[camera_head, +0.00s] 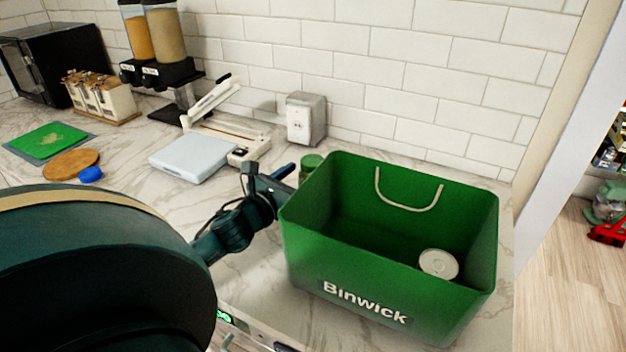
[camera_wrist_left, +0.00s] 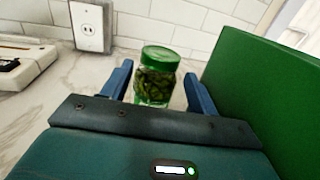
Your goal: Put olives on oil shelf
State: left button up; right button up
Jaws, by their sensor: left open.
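In the head view only the top of the olives jar (camera_head: 311,161) shows, behind the left end of the green bin. My left gripper (camera_wrist_left: 158,82) is open, with its two blue fingers on either side of the jar and gaps visible beside it. In the head view my left gripper (camera_head: 290,178) is beside the bin's left wall. The oil shelf cannot be made out. My right gripper is not seen.
A green Binwick bin (camera_head: 345,258) stands close to the right of my left gripper, with a can (camera_head: 439,264) inside. A wall outlet box (camera_head: 305,118), a white scale (camera_head: 192,157) and a slicer-like device (camera_head: 238,138) stand behind and left.

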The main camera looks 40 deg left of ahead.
aim_at(317, 157)
pick_arm(q)
jog(key=w, duration=0.1)
jog(key=w+p, duration=0.1)
jog(key=w, duration=0.3)
jog(key=shift+w+a+r, duration=0.1)
jog(key=shift+a+r, duration=0.25)
jog(key=shift+w+f, duration=0.15)
jog(key=shift+w, duration=0.45)
jog(key=c, duration=0.9)
jog(key=shift+c, duration=1.4)
